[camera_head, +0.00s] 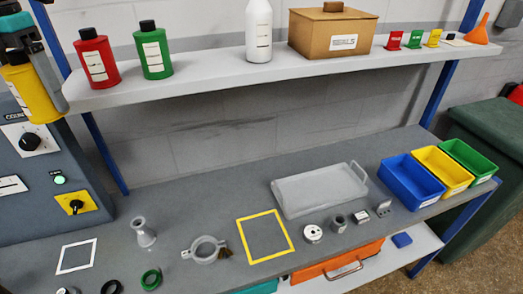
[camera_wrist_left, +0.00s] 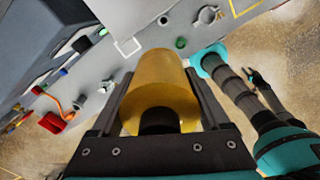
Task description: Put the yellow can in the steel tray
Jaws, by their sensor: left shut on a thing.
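The yellow can (camera_head: 31,92), with a black cap, is in my left gripper (camera_head: 42,75) at the upper left of the head view. It is held up in front of the grey machine, left of the shelf. In the left wrist view the can (camera_wrist_left: 161,85) lies between the two dark fingers, which are shut on it, cap toward the camera. The steel tray (camera_head: 320,190) is on the bench, right of centre, empty and well away from the can. Part of my right arm shows in the left wrist view; its gripper (camera_wrist_left: 262,88) is small and unclear there.
The shelf (camera_head: 200,82) above the bench holds a red can (camera_head: 97,60), a green can (camera_head: 155,52), a white bottle (camera_head: 258,32) and a cardboard box (camera_head: 330,32). Blue, yellow and green bins (camera_head: 413,183) stand right of the tray. Small metal parts (camera_head: 340,222) lie before it.

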